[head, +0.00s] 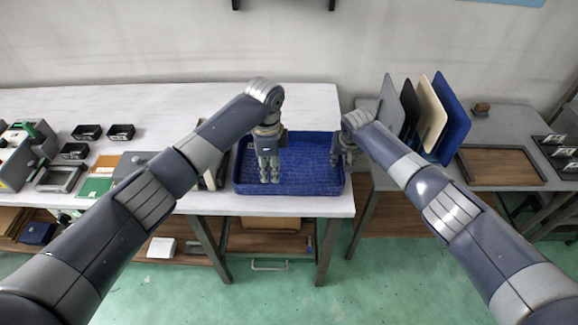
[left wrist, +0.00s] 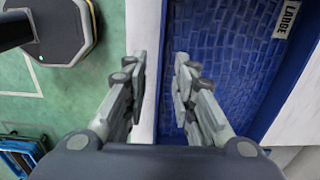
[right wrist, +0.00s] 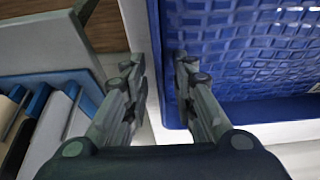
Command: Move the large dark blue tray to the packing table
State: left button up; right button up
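The large dark blue tray (head: 300,183) lies flat at the right end of the white table (head: 220,110). Its floor has a grid texture and it looks empty. In the left wrist view, a label reading LARGE (left wrist: 287,19) sits on its rim. My left gripper (head: 269,182) points down at the tray's near side; the left wrist view shows its fingers (left wrist: 158,105) apart, with the tray's edge between them. My right gripper (head: 342,160) is at the tray's right side; its fingers (right wrist: 160,95) are apart too, the tray's edge between them. Contact cannot be told.
A grey table (head: 500,120) stands to the right, holding upright panels (head: 431,112) and a brown flat tray (head: 500,166). Small black bins (head: 88,132) and other items crowd the white table's left part. The white table is clear behind the blue tray. Green floor lies in front.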

pick_arm(q)
jog(key=shift+r, duration=1.75)
pick_arm(e)
jog(key=v, duration=1.2)
